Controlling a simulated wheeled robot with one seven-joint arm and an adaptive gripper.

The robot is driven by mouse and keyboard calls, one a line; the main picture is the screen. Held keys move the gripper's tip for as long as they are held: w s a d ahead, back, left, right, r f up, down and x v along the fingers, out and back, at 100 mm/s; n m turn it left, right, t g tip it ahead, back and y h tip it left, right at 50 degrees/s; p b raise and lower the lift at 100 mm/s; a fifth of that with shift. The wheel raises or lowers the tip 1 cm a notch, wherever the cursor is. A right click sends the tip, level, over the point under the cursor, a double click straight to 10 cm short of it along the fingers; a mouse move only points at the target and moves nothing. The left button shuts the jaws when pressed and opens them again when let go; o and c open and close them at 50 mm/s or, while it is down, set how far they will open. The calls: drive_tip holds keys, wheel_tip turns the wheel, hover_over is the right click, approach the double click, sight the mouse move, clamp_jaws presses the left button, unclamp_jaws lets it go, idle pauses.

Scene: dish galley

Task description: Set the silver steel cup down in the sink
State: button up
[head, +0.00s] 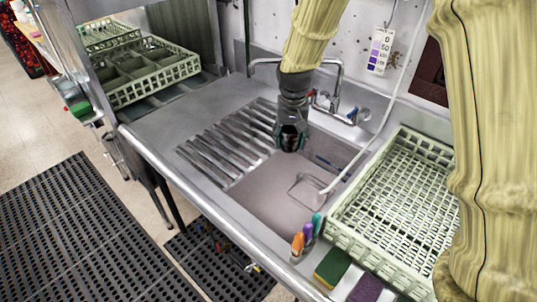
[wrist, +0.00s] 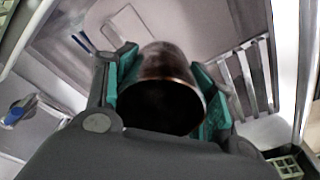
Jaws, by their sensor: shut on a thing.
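My gripper (wrist: 160,90) is shut on the silver steel cup (wrist: 162,72), with its teal finger pads against both sides. The cup's dark round opening faces the wrist camera. In the head view my gripper (head: 291,136) hangs pointing down over the back left part of the sink (head: 265,190), near the ribbed drainboard. The cup is mostly hidden there behind the fingers. I cannot tell whether the cup touches the sink floor.
A tap (head: 335,95) stands behind my gripper. A pale green rack (head: 375,185) sits right of the sink. Markers (head: 305,235) and a sponge (head: 332,267) are at the front edge. A square outline with a white hose lies in the sink; its front floor is clear.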

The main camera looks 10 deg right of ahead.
sight(290, 151)
drive_tip(key=shift+s+a+n+p, duration=0.1)
drive_tip(key=shift+n+p, duration=0.55)
drive_tip(key=shift+n, duration=0.05)
drive_tip(key=n+p, duration=0.1)
drive_tip(key=f+n+p, duration=0.1)
drive_tip(key=n+p, duration=0.1)
drive_tip(key=s+n+p, duration=0.1)
drive_tip(key=shift+s+f+n+y, duration=0.1)
drive_tip(key=shift+f+n+y, duration=0.15)
drive_tip(key=shift+n+y, duration=0.15)
drive_tip(key=n+p, duration=0.1)
drive_tip(key=s+f+n+p, duration=0.1)
drive_tip(key=n+p, duration=0.1)
drive_tip(key=shift+a+f, duration=0.15)
drive_tip(key=shift+s+a+f+n+g+y+b, duration=0.15)
drive_tip(key=shift+f+n+b, duration=0.35)
drive_tip(key=shift+f+b, duration=4.15)
drive_tip(key=shift+s+d+f+n+g+y+b, duration=0.15)
drive_tip(key=shift+f+n+b, duration=0.9)
drive_tip(key=shift+f, duration=6.6)
drive_tip(key=shift+s+a+f+m+b, duration=0.1)
drive_tip(key=shift+s+f+b, duration=0.1)
drive_tip(key=shift+f+b, duration=4.75)
wheel_tip(290, 151, down, 2)
drive_tip(key=shift+f+p, duration=0.2)
drive_tip(key=shift+p, duration=1.05)
